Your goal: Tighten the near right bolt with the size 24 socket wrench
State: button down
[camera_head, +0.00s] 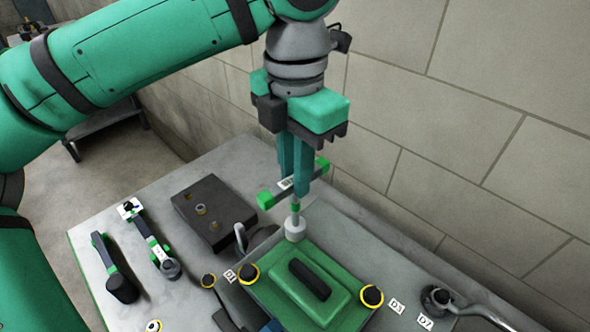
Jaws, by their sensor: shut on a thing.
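My gripper (293,178) is shut on the grey crossbar of a T-handled socket wrench (266,201) with green ends and a white label too small to read. The wrench hangs upright, its pale socket (295,230) pointing down at the far edge of a green cover plate (262,298). I cannot tell whether the socket is seated on a bolt; anything under it is hidden. Yellow-ringed dark bolts show at the plate's left corner (249,274) and right corner (372,297). The plate's near part is cut off by the picture's lower edge.
A black handle (309,280) rises from the plate's middle. On the grey bench (150,212) lie two other green-and-dark tools, (114,270) and (155,243), and a dark block (214,211). A curved metal pipe (470,309) is at right. A block wall stands behind.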

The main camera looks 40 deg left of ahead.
jog(key=m, duration=1.3)
jog(key=shift+a, duration=0.1)
jog(key=m, duration=0.3)
jog(key=shift+m, duration=0.3)
jog(key=m, duration=0.3)
jog(key=shift+s+f, duration=0.1)
jog(key=m, duration=0.3)
jog(key=shift+m, duration=0.3)
jog(key=m, duration=0.3)
jog(key=shift+s, duration=0.15)
